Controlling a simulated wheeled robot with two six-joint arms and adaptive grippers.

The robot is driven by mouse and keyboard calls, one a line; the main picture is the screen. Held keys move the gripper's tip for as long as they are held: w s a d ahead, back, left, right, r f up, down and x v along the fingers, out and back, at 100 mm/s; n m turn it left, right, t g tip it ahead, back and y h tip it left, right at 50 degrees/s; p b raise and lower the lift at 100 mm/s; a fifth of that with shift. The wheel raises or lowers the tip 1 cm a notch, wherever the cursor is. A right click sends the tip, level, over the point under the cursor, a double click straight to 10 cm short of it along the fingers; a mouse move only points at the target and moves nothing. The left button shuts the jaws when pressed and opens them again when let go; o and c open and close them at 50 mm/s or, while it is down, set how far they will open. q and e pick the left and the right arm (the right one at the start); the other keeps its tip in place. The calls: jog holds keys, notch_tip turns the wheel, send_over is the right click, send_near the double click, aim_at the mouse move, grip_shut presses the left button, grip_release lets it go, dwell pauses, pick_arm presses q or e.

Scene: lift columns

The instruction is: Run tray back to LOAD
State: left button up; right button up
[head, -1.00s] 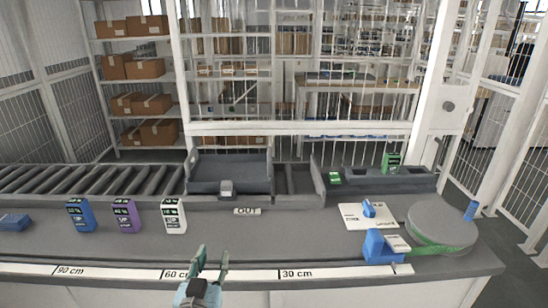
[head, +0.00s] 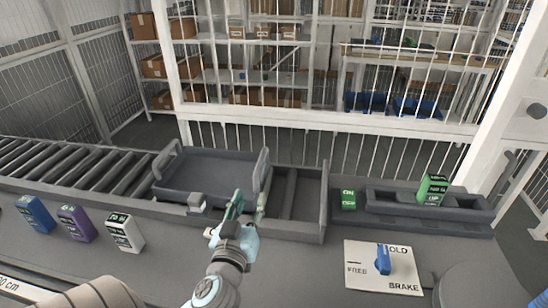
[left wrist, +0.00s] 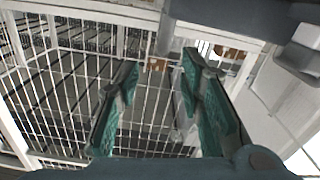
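The dark grey tray (head: 210,172) sits at the right end of the roller track (head: 75,170), with raised handles at its left and right ends. My left gripper (head: 248,205) is by the tray's front right corner, near the right handle. Whether it touches the tray I cannot tell. In the left wrist view my left gripper (left wrist: 160,68) has its two green-padded fingers apart with nothing between them. My right gripper is not in view. No LOAD marking is readable.
Blue (head: 36,213), purple (head: 77,223) and white (head: 125,232) boxes stand on the counter at left. A FREE/HOLD/BRAKE plate (head: 350,278) with a blue lever (head: 383,260) is at right. Green blocks (head: 348,200) (head: 432,189) stand behind it. A white post rises at right.

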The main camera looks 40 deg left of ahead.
aim_at(257, 172)
pick_arm(q)
jog(key=w+a, duration=0.1)
jog(key=w+a+r, duration=0.1)
jog(key=w, duration=0.1)
jog(key=shift+w+a+p, duration=0.15)
jog(key=shift+a+p, duration=0.15)
jog(key=x, duration=0.8)
jog(key=shift+d+f, duration=0.15)
jog(key=shift+f, duration=0.1)
jog(key=shift+w+a, duration=0.35)
jog(key=shift+w, duration=0.15)
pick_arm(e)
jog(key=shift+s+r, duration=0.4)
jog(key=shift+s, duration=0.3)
pick_arm(q)
grip_shut()
